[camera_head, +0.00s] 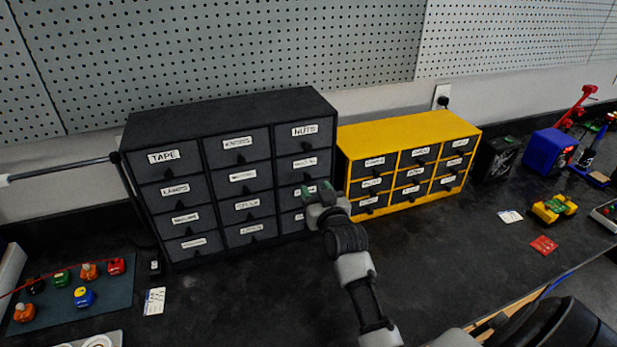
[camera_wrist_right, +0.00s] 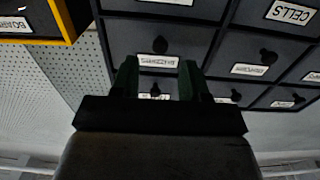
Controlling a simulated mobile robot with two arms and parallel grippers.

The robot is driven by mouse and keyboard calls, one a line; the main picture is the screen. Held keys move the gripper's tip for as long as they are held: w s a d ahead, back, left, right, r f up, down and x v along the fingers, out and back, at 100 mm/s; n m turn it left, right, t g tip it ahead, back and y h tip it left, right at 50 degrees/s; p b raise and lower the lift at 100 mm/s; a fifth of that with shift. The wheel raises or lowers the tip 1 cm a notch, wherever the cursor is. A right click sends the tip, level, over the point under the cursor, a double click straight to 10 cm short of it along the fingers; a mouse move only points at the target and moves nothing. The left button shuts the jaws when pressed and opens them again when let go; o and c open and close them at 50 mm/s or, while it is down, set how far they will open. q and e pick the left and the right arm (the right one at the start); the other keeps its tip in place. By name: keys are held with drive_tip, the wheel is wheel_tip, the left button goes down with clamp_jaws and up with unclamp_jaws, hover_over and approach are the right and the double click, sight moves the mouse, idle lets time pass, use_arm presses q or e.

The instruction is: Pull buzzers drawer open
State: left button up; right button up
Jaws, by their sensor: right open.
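A dark grey drawer cabinet (camera_head: 230,110) with labelled, knobbed drawers stands on the bench. In the right wrist view, the drawer whose blurred, upside-down label appears to read buzzers (camera_wrist_right: 158,61) lies straight ahead of the fingers. My right gripper (camera_head: 318,189) is open and empty, in front of the cabinet's right column, and hides part of the lower drawers there. Its two fingers also show in the right wrist view (camera_wrist_right: 158,70), apart, with the label between them. My left gripper is not in view.
A yellow cabinet (camera_head: 395,127) with small dark drawers stands right of the grey one. A mat (camera_head: 112,291) with several coloured parts lies at the left. A blue box (camera_head: 548,149) and a yellow part (camera_head: 553,208) are at the right. The bench front is mostly clear.

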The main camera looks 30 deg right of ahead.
sight(308, 180)
drive_tip(key=x, duration=0.4)
drive_tip(key=shift+w+f, duration=0.15)
drive_tip(key=shift+w, duration=0.1)
drive_tip(key=shift+w+d, duration=0.15)
drive_tip(key=shift+w, duration=0.15)
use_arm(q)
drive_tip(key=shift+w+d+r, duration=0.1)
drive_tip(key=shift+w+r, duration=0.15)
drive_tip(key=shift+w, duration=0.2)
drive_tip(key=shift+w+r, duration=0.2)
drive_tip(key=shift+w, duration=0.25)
use_arm(e)
drive_tip(key=shift+w, duration=0.1)
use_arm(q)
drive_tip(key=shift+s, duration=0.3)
use_arm(e)
clamp_jaws()
